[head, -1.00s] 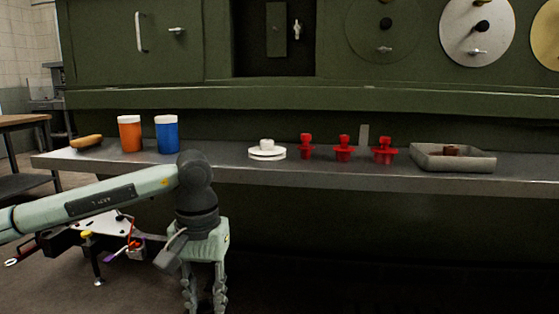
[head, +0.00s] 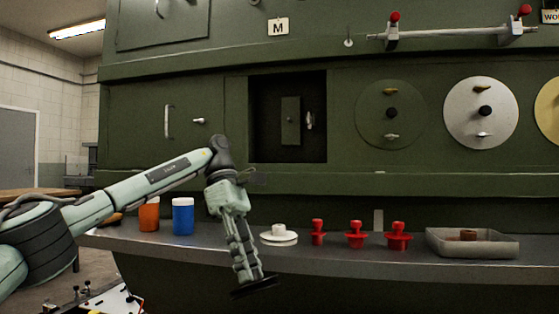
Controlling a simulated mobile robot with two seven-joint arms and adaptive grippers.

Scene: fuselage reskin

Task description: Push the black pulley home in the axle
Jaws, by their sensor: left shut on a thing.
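My left gripper (head: 246,276) points down in front of the shelf, left of the white stepped disc. It is shut on a flat black piece (head: 262,286), seen nearly edge-on at the fingertips. This may be the black pulley; its full shape does not show. A metal rod (head: 458,36) with red-topped ends is mounted high on the green wall at the upper right. I cannot tell whether this is the axle. My right gripper is not in view.
On the grey shelf (head: 350,262) stand an orange jar (head: 149,217), a blue jar (head: 183,219), a white stepped disc (head: 279,235), red knobbed pieces (head: 356,236) and a grey tray (head: 472,246). An open recess (head: 267,120) and round plates (head: 481,130) are on the wall above.

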